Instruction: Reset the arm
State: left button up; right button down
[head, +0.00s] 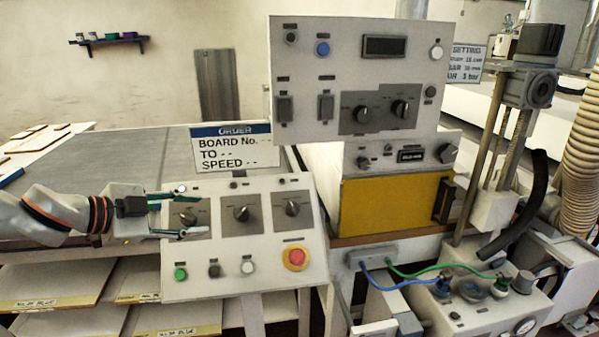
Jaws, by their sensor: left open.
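My left arm comes in from the left, with orange rings on its white links. My left gripper (182,214) is open in front of the lower control panel (215,250), at its leftmost rotary knob (187,218). The fingers lie one above and one below the knob; I cannot tell whether they touch it. Two more knobs (241,213) sit to the right on the same panel. Below them are a green button (180,274), a black one, a white one and a red emergency stop (296,257). My right gripper is not in view.
An order sign (232,148) stands behind the panel, beside a grey conveyor bed (100,165). A taller control panel (360,80) rises above a yellow cover (390,205). Shelves with boards (55,283) lie below left. Hoses and a post (485,150) crowd the right.

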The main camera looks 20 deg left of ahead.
pick_arm(q)
jog(key=shift+d, duration=0.1)
jog(key=w+d+f+m+t, duration=0.1)
jog(key=w+d+f, duration=0.1)
jog(key=d+f, duration=1.2)
jog(key=s+a+f+n+g+y, duration=0.3)
jog(key=s+a+f+n+y, duration=0.15)
jog(key=s+f, duration=0.4)
jog(key=s+a+f+n+g+y, duration=0.3)
jog(key=s+a+f+y, duration=0.15)
jog(key=s+f, duration=0.35)
jog(key=d+f+n+t+h, duration=0.3)
jog(key=d+f+h, duration=0.3)
jog(key=d+f, duration=0.9)
jog(key=shift+s+f+h, duration=0.2)
jog(key=shift+f+h, duration=0.05)
jog(key=shift+h, duration=0.05)
